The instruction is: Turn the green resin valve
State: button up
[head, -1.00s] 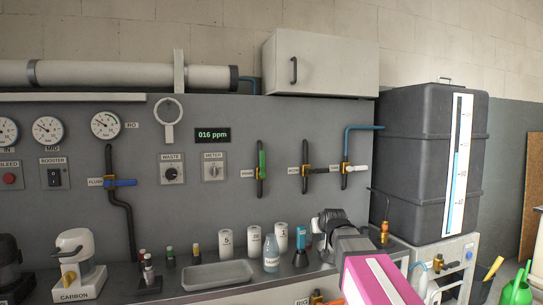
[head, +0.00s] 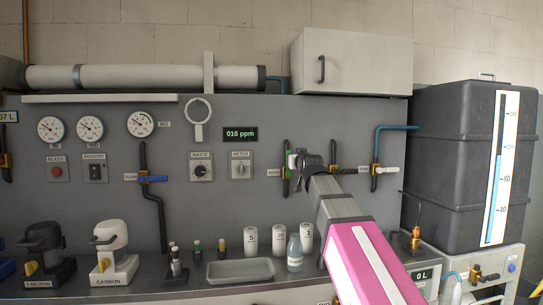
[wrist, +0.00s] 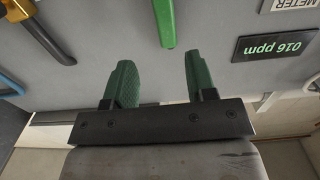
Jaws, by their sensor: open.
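The green resin valve's handle (head: 288,162) stands upright along its dark pipe on the grey wall panel. My gripper (head: 297,159) is raised in front of the panel at this valve and partly hides it in the head view. In the wrist view the green handle (wrist: 166,22) comes in from the top edge, and its tip lies beyond and roughly between my fingertips. My gripper (wrist: 158,68) is open, with its two green finger pads spread and nothing between them. The valve's body is out of the wrist view.
A black-handled valve (head: 341,171) and a white-handled valve (head: 386,170) are just right of my gripper. A blue-handled valve (head: 153,179) is further left. The 016 ppm display (head: 240,134) sits up and left. Bottles and a tray (head: 240,270) stand on the counter below.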

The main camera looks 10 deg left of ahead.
jog(key=a+x, duration=0.1)
jog(key=x, duration=1)
jog(key=shift+r, duration=0.5)
jog(key=shift+s+d, duration=0.1)
jog(key=shift+s, duration=0.1)
grip_shut()
